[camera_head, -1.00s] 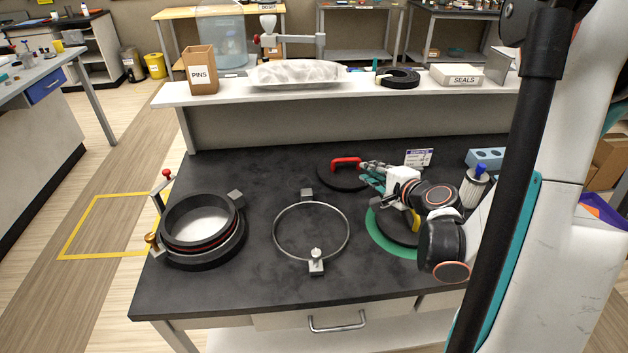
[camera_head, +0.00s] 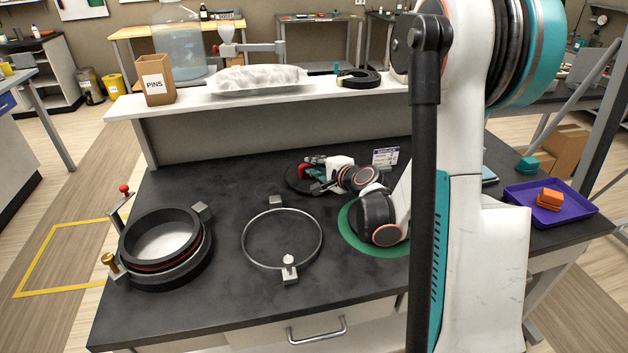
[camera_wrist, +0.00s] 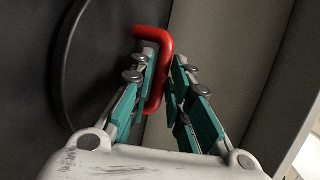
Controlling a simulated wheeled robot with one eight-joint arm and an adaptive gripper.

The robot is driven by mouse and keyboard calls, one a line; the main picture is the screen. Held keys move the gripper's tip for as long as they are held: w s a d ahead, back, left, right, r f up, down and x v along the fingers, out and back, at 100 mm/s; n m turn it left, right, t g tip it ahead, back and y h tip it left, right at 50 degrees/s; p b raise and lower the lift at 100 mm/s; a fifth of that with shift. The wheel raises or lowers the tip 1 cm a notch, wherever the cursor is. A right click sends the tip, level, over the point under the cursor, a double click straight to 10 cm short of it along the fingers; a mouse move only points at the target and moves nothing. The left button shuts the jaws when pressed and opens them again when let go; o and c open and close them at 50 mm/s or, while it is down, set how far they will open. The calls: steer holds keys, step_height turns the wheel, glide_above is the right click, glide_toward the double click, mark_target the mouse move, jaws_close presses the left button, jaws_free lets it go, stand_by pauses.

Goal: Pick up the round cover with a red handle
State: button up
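The round black cover (camera_head: 292,180) lies flat at the back of the dark bench top, partly hidden behind my gripper (camera_head: 314,173). Its red handle (camera_head: 303,171) shows just at the fingertips. In the wrist view, the curved edge of the cover (camera_wrist: 100,62) is at left. The red handle (camera_wrist: 157,38) stands between the two teal-padded fingers of my gripper (camera_wrist: 166,65). The fingers are apart, with the handle closer to the left one; a gap shows by the right finger. Whether either pad touches the handle is unclear.
A black ring-shaped port (camera_head: 165,247) with clamps stands at left. A thin metal ring (camera_head: 247,225) lies in the middle. A green ring (camera_head: 350,235) is under my arm. A shelf (camera_head: 200,110) runs behind the bench. A purple tray (camera_head: 515,198) is at right.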

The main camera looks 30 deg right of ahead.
steer(key=shift+x, duration=0.85)
jaws_close()
steer(key=shift+r, duration=0.1)
